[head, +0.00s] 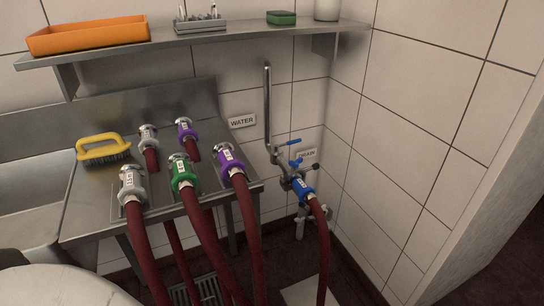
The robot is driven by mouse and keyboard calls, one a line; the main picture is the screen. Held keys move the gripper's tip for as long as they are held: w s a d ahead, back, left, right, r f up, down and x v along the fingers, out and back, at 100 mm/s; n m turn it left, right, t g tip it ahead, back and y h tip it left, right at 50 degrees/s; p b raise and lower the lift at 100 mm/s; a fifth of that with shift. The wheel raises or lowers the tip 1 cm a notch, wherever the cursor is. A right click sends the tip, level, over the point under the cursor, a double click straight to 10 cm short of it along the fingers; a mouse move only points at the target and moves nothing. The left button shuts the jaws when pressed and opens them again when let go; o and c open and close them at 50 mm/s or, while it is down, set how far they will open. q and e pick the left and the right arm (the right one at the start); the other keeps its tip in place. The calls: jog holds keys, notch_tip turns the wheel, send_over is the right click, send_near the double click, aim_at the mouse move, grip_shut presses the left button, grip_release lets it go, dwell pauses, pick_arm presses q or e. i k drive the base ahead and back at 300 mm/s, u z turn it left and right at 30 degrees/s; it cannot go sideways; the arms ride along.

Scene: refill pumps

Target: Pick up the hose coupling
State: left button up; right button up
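Several hose couplings with dark red hoses show in the head view. On the steel bench are a grey one (148,136) and a purple one (186,130) at the back. Along its front lie a grey one (131,184), a green one (182,173) and another purple one (230,161). They carry small white labels, too small to read. A blue coupling (302,189) is at the wall pipe's valve, apparently attached, with its hose hanging to the floor. Neither of my grippers is in view.
A yellow-handled brush (103,149) lies on the bench (85,215), left of the couplings. A shelf (255,29) above holds an orange tray (88,36), a metal caddy and a green sponge. A sink (25,190) is at left. Hoses crowd the bench's front.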

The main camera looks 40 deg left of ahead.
aim_at(185, 182)
jog(key=z, duration=0.35)
jog(key=i, duration=0.65)
jog(key=u, duration=2.1)
